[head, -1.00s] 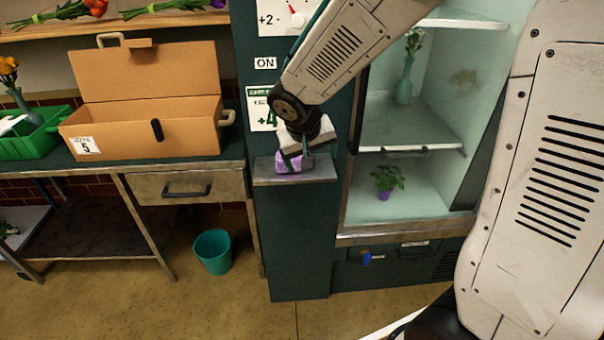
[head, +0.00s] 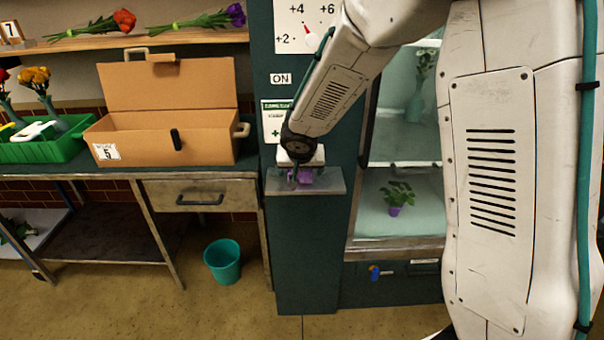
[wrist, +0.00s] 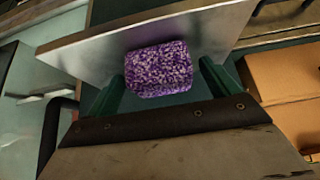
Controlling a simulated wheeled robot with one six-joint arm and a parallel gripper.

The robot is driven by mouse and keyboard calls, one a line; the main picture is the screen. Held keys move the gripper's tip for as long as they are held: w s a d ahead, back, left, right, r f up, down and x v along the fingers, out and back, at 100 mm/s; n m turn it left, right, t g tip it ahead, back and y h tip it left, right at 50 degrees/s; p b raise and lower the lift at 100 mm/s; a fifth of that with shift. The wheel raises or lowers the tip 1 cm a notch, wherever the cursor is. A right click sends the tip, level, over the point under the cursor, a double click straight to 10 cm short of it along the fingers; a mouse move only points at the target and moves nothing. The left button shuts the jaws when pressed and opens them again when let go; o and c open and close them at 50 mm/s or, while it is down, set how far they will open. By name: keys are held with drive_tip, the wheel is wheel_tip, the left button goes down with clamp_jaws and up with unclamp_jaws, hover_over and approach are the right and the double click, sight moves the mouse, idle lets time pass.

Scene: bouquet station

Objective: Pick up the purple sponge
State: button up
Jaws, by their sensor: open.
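The purple sponge (wrist: 159,70) lies on a narrow metal ledge (wrist: 85,52), and in the wrist view it sits between the two green fingers of my gripper (wrist: 165,84). The fingers are apart, with a gap visible on each side of the sponge. In the head view, my gripper (head: 301,178) is right at the ledge and covers part of the sponge (head: 325,177). Whether the fingertips touch the ledge cannot be told.
An open cardboard box (head: 160,148) and a green tray (head: 70,148) stand on the workbench at left. A glass-fronted cooler (head: 420,215) with a potted plant (head: 397,196) is at right. A teal bin (head: 223,262) stands on the floor.

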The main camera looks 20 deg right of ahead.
drive_tip(key=shift+w+f, duration=0.15)
drive_tip(key=shift+f, duration=0.15)
drive_tip(key=c, duration=1.1)
drive_tip(key=shift+r, duration=0.1)
drive_tip(key=shift+r, duration=0.75)
wheel_tip(320, 180, up, 2)
drive_tip(key=shift+r, duration=0.15)
drive_tip(key=s, duration=1)
drive_tip(key=s+r, duration=0.1)
drive_tip(key=s, duration=0.5)
